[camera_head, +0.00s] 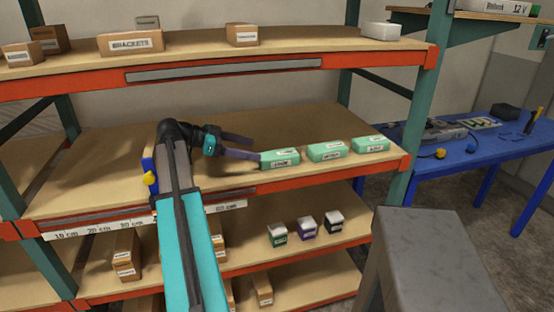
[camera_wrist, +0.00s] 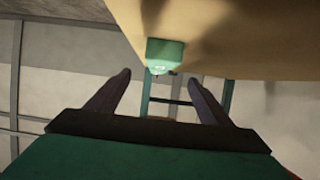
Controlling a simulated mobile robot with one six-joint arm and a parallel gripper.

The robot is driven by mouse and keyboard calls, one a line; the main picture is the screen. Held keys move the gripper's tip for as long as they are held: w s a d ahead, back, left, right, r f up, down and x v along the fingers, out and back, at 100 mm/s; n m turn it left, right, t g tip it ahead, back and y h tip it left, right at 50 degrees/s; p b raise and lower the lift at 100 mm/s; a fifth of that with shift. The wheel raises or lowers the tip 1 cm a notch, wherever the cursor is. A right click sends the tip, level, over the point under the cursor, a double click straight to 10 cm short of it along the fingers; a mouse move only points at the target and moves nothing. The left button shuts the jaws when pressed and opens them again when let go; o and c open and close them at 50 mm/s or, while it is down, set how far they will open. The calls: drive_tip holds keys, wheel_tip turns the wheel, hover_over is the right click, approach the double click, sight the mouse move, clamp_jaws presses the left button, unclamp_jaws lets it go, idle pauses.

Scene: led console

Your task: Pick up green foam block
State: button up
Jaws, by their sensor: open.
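Three green blocks with white labels stand in a row on the middle shelf in the head view: a left one (camera_head: 280,160), a middle one (camera_head: 327,151) and a right one (camera_head: 370,145). My gripper (camera_head: 256,148) is open and empty, just left of the left block, its fingers pointing toward that block. In the wrist view a green block (camera_wrist: 165,54) shows ahead, beyond and between the two spread fingertips of my gripper (camera_wrist: 159,76). In the head view one finger comes close to the left block; I cannot tell whether they touch.
The middle shelf (camera_head: 110,165) is bare left of the blocks. The upper shelf holds brown boxes (camera_head: 130,43) and a white box (camera_head: 380,31). Small boxes (camera_head: 306,227) stand on the shelf below. A teal upright (camera_head: 412,120), a grey block-like top (camera_head: 435,250) and a blue table (camera_head: 450,165) are at right.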

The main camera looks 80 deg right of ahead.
sight(276, 154)
drive_tip(key=p+x, duration=0.1)
drive_tip(key=x, duration=0.5)
drive_tip(key=shift+a, duration=0.1)
drive_tip(key=shift+s+d+f, duration=0.2)
drive_tip(key=shift+s+d, duration=0.05)
drive_tip(key=shift+s, duration=0.1)
drive_tip(key=shift+s, duration=0.1)
drive_tip(key=shift+f+p+x, duration=0.15)
drive_tip(key=shift+p+x, duration=0.45)
drive_tip(key=shift+x, duration=0.7)
drive_tip(key=shift+f+p+x, duration=0.1)
drive_tip(key=shift+p+x, duration=0.45)
drive_tip(key=shift+x, duration=0.7)
drive_tip(key=c, duration=1.1)
drive_tip(key=shift+r, duration=0.25)
